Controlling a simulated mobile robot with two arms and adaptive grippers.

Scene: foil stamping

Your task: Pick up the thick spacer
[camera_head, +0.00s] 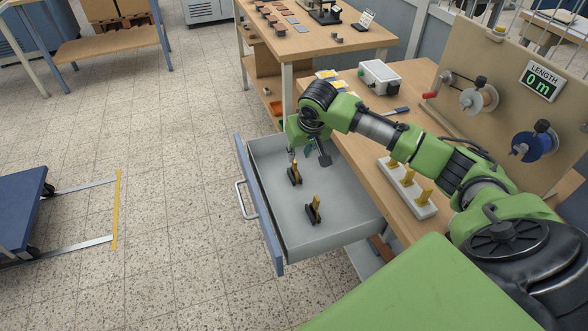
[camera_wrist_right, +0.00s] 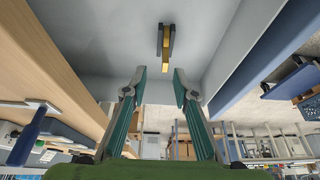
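Two small upright pieces, each yellow with a black base, stand apart on the floor of an open grey drawer (camera_head: 345,213). One is the far piece (camera_head: 295,175), the other the near piece (camera_head: 314,211). I cannot tell which, if either, is the thick spacer. My right gripper (camera_head: 308,154) is inside the drawer area, just beyond the far piece. In the right wrist view the right gripper (camera_wrist_right: 160,78) is open, with nothing between its fingers, and one black-and-yellow piece (camera_wrist_right: 165,42) shows beyond the fingertips. My left gripper is out of view.
A white block (camera_head: 410,190) with several yellow pieces sits on the wooden bench (camera_head: 365,145), beside my right arm. The drawer's blue front (camera_head: 262,210) and side walls surround the gripper's space. A grey box (camera_head: 379,77) and a blue-handled tool (camera_head: 397,111) lie farther back.

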